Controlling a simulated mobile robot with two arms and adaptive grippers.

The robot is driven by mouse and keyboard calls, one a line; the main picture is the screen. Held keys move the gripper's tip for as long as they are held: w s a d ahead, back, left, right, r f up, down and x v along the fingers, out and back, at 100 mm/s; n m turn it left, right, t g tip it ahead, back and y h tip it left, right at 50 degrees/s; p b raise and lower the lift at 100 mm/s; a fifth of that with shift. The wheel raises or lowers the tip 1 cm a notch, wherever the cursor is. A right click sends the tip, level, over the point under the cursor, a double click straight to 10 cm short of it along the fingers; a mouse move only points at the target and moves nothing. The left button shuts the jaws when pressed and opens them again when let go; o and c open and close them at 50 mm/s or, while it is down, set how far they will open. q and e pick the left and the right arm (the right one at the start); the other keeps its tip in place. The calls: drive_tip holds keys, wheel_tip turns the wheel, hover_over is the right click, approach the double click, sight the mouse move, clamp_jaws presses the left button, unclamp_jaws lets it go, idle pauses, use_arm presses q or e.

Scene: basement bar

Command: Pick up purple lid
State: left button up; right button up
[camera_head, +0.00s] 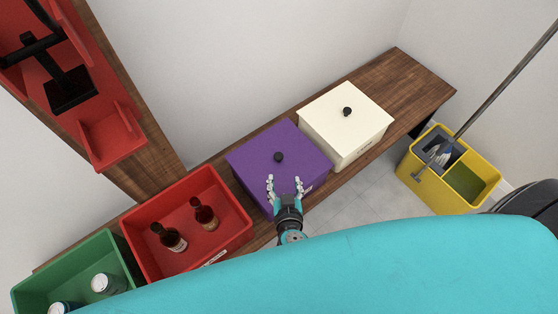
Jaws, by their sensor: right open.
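The purple lid (262,157) lies on a purple box on the wooden shelf, with a small black knob (278,157) in its middle. My right gripper (285,182) is over the front part of the lid, its two fingers apart and pointing toward the knob. The knob is a little beyond the fingertips, and nothing shows between the fingers. I cannot tell how high the gripper is above the lid. My left gripper is not in view.
A white lidded box (342,112) stands right of the purple one. A red bin (150,218) with two bottles and a green bin (40,275) with cans stand left. A yellow mop bucket (415,175) is on the floor at right. The shelf's right end (405,75) is bare.

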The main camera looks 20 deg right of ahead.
approach(279, 159)
drive_tip(key=x, duration=0.4)
drive_tip(key=shift+d, duration=0.35)
drive_tip(key=shift+a+b+x, duration=0.15)
drive_tip(key=shift+b+x, duration=0.05)
drive_tip(key=shift+x, duration=1.2)
drive_tip(key=shift+a+b+x, duration=0.2)
drive_tip(key=shift+x, duration=1.15)
clamp_jaws()
